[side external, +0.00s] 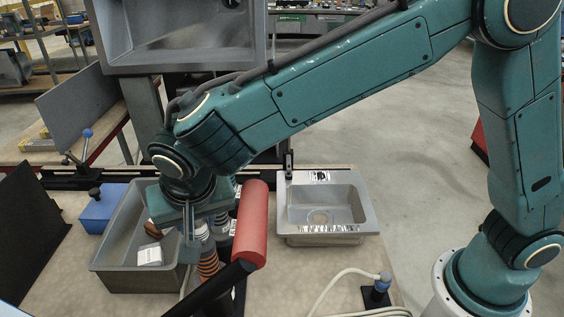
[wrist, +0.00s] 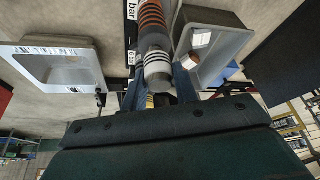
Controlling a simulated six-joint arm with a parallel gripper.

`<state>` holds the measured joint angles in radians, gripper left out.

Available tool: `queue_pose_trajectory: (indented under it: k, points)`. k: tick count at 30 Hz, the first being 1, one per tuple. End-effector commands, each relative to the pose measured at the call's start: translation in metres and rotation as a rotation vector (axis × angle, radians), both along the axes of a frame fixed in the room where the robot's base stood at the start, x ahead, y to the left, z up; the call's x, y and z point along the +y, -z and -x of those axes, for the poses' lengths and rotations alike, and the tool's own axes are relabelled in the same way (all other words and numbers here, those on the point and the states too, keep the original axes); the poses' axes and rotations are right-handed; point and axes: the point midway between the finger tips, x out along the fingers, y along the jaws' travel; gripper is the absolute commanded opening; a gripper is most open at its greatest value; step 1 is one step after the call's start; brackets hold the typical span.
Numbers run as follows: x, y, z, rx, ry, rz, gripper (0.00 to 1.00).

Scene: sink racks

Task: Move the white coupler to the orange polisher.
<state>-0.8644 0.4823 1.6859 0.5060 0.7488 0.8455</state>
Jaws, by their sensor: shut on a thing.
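My gripper (side external: 193,235) points down beside the grey basin's right wall. In the wrist view its blue fingers (wrist: 160,88) are shut on the white coupler (wrist: 157,67), a white cylinder with dark bands. The coupler is partly hidden by the gripper in the side view. The orange polisher (wrist: 152,18), ringed with orange and dark bands, lies in line with the coupler in the wrist view. In the side view the orange polisher (side external: 208,264) shows below my gripper. I cannot tell whether the two touch.
The grey basin (side external: 122,283) at left holds a white box (side external: 150,255) and a brown item. A red cylinder (side external: 250,225) on a black bar stands close on the right. A shallow sink (side external: 290,228) lies farther right. A blue block (side external: 97,213) sits behind the basin.

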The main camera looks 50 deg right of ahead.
Motion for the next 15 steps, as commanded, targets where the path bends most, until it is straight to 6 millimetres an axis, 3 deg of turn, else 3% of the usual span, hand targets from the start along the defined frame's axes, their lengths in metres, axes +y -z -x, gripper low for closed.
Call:
queue_pose_trajectory:
  k: [15]
  points:
    - [-0.0002, 0.0093, -0.0001, 0.000, 0.000, 0.001, 0.02]
